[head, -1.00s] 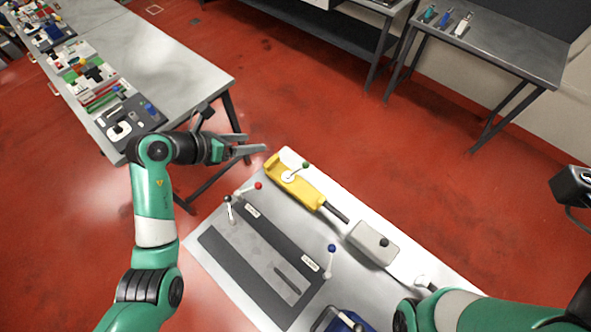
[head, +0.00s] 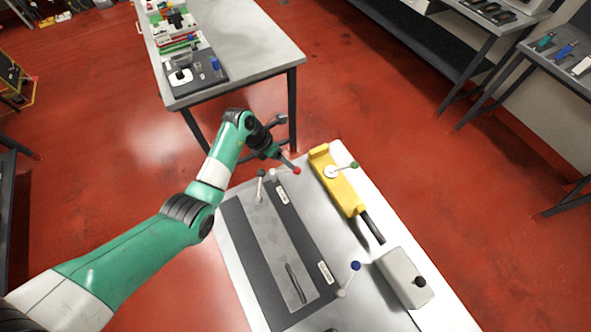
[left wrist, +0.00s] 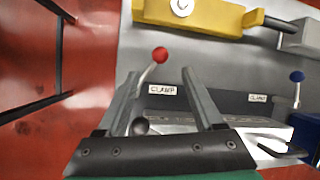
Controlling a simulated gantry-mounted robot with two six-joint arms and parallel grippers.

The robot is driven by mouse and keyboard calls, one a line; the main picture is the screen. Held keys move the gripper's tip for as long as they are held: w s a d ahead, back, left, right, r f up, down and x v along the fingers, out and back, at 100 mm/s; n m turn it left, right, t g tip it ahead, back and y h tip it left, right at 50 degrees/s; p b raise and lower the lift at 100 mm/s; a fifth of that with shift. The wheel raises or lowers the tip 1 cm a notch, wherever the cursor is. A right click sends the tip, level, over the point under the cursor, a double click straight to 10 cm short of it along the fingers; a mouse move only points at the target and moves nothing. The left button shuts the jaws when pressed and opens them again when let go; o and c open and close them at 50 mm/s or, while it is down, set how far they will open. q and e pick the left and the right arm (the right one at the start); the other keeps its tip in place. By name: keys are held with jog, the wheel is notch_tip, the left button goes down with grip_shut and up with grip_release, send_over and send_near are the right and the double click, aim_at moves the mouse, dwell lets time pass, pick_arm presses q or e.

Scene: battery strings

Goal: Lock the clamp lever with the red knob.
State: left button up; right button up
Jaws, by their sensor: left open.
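The clamp lever's red knob (head: 296,170) sits at the end of a pale tilted arm at the far end of the grey fixture. My left gripper (head: 289,164) is right at this knob in the head view. In the left wrist view, the open fingers (left wrist: 160,75) straddle the line of the lever, and the red knob (left wrist: 160,55) shows just beyond and between the tips. I cannot tell whether a finger touches it. A "CLAMP" label (left wrist: 162,90) lies beside the lever. My right gripper is out of view.
A black-knobbed lever (head: 261,173) stands just left of the red one. A yellow tool (head: 345,190) with a green knob lies to the right. A blue-knobbed lever (head: 356,266) and a grey box (head: 402,278) are nearer. The fixture's middle strip is low and mostly clear.

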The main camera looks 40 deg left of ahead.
aim_at(286, 171)
pick_arm(q)
jog(key=b+x, duration=0.4)
jog(key=x, duration=0.5)
jog(key=shift+b, duration=0.3)
grip_shut()
dwell(0.8)
